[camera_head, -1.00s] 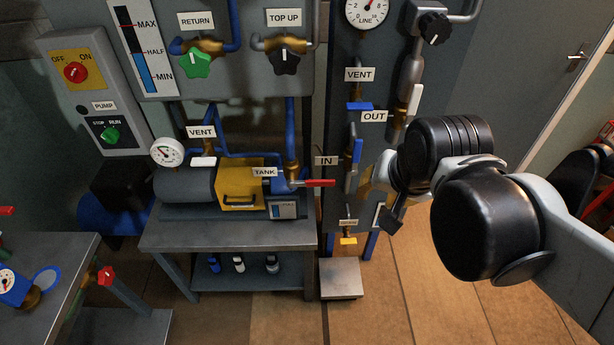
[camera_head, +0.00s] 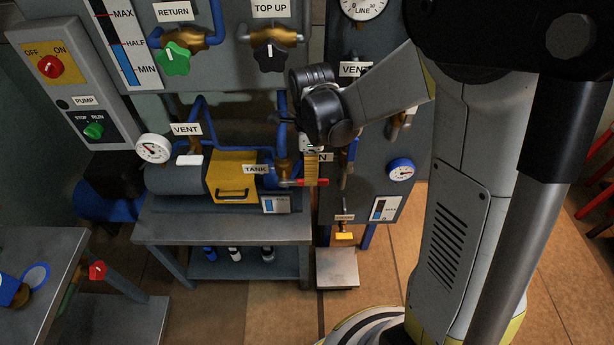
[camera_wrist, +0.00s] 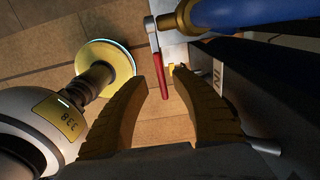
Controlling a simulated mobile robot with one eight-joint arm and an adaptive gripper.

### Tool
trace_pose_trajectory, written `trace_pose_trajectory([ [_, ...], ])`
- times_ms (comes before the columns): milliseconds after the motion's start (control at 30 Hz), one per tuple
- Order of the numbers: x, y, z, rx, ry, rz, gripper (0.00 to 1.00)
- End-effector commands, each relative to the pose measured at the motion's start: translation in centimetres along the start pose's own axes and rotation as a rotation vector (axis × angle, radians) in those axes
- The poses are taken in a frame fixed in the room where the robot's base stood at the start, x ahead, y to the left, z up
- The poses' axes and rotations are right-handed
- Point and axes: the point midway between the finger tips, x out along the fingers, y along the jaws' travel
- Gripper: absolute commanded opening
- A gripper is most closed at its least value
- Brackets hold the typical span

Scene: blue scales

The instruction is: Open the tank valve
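The tank valve's red lever (camera_head: 312,182) points right from the brass fitting (camera_head: 283,172) beside the TANK label (camera_head: 256,169), below a blue vertical pipe. My gripper (camera_head: 311,166) is at the lever, its yellow-brown finger in front of and just above the red handle. In the wrist view the red lever (camera_wrist: 161,76) runs between the two fingertips of my gripper (camera_wrist: 160,74), with gaps on both sides. The fingers are open, and I see no contact. My wrist partly hides the pipework and the IN label.
A yellow box (camera_head: 232,172) and grey tank sit left of the valve on a bench (camera_head: 225,228). The grey panel (camera_head: 390,225) with gauges and valves stands close to the right. A low grey block (camera_head: 337,268) is on the floor below.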

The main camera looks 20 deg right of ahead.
Motion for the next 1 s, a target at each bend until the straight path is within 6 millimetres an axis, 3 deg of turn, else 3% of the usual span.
trace_pose_trajectory([
  [33, 1.2, -0.1, 0.0, 0.0, 0.0, 0.0, 0.32],
  [200, 3.3, -0.1, 0.0, -0.001, 0.0, -0.001, 0.32],
  [567, 3.9, 0.0, 0.0, -0.002, 0.0, -0.001, 0.32],
  [700, 3.9, 0.0, 0.0, -0.002, 0.0, -0.001, 0.0],
  [1000, 3.9, 0.0, 0.0, -0.002, 0.001, -0.001, 0.0],
])
